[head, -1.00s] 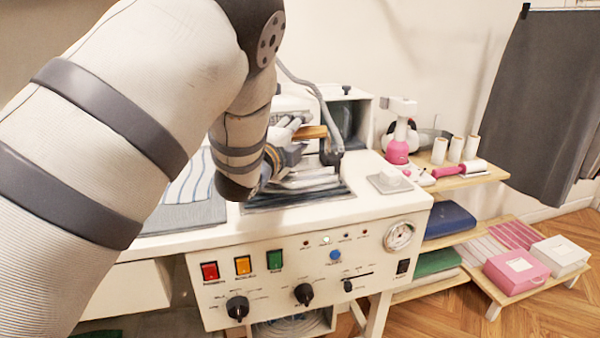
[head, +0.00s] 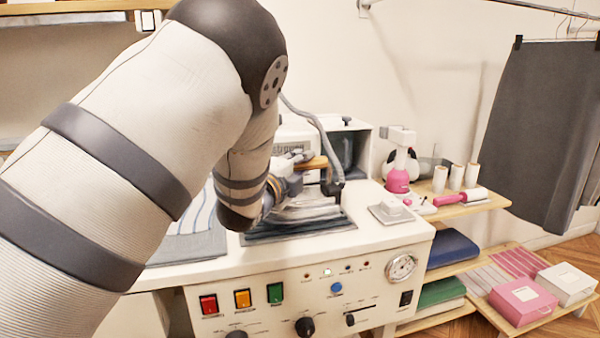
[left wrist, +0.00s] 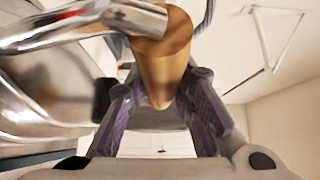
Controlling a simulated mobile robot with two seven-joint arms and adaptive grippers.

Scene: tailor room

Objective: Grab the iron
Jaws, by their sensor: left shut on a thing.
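The iron (head: 308,209) has a silvery metal body and a wooden handle (head: 316,163). It is on or just above the dark pad (head: 275,238) on the white ironing station; I cannot tell if it touches. My left gripper (head: 290,168) is shut on the handle from the left, and my forearm hides part of the iron. In the left wrist view, the handle (left wrist: 162,70) is between the purple-lined fingers of my left gripper (left wrist: 165,105), with the shiny metal body (left wrist: 45,95) at the left. My right gripper is not in view.
The station's front has buttons, knobs and a gauge (head: 401,267). A hose (head: 318,125) rises behind the iron. A wooden shelf (head: 462,207) at the right holds spools and a pink-based device (head: 398,178). A grey cloth (head: 550,130) hangs beyond.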

